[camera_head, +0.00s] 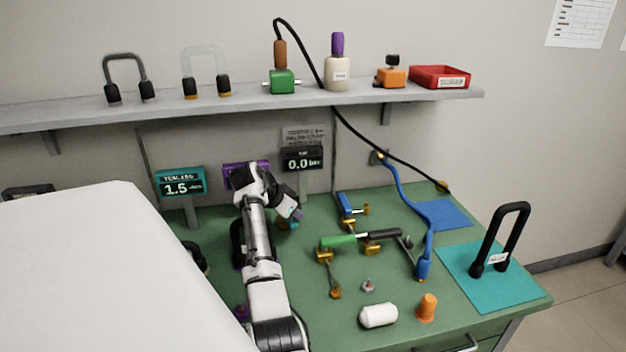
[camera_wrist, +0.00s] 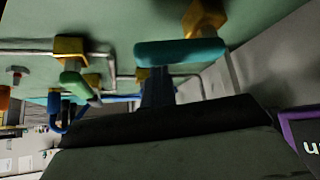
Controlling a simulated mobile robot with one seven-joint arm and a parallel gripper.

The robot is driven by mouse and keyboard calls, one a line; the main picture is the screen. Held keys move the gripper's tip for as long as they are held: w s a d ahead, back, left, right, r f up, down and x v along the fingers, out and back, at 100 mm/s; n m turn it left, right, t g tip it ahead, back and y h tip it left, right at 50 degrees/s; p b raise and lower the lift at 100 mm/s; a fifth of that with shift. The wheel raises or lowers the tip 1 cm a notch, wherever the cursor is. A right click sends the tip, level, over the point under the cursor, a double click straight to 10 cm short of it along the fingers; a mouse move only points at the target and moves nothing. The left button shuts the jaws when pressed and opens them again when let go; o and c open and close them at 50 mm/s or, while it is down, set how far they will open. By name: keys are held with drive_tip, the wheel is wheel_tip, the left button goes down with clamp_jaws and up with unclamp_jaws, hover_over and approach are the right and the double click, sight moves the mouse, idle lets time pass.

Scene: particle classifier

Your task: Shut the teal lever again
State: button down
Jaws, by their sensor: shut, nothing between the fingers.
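The teal lever (camera_wrist: 180,52) shows in the wrist view as a rounded bar lying left to right, with a brass valve body (camera_wrist: 204,18) by its right end. In the head view only a small teal part (camera_head: 291,225) shows beneath my gripper (camera_head: 297,214); the rest is hidden by my arm. My gripper is shut and empty. In the wrist view its dark fingers (camera_wrist: 157,88) end right at the lever's lower edge, left of its middle. I cannot tell whether they touch it.
A green lever (camera_head: 338,241) and a blue lever (camera_head: 346,204) stand on brass valves to the right. A teal display (camera_head: 180,184) reads 1.5, and a black one (camera_head: 303,161) reads 0.0.

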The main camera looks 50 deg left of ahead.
drive_tip(key=shift+s+a+f, duration=0.1)
drive_tip(key=shift+s+a, duration=0.1)
drive_tip(key=shift+s, duration=0.5)
drive_tip(key=shift+s+a, duration=0.1)
drive_tip(key=shift+s, duration=0.15)
drive_tip(key=w+d, duration=0.1)
drive_tip(key=w, duration=0.1)
drive_tip(key=w+d, duration=0.1)
drive_tip(key=shift+w+p, duration=0.4)
drive_tip(key=s+a+r+b, duration=0.2)
drive_tip(key=s+r, duration=0.3)
drive_tip(key=r, duration=0.3)
drive_tip(key=shift+a+b, duration=0.35)
drive_tip(key=shift+a, duration=0.05)
drive_tip(key=shift+s, duration=0.1)
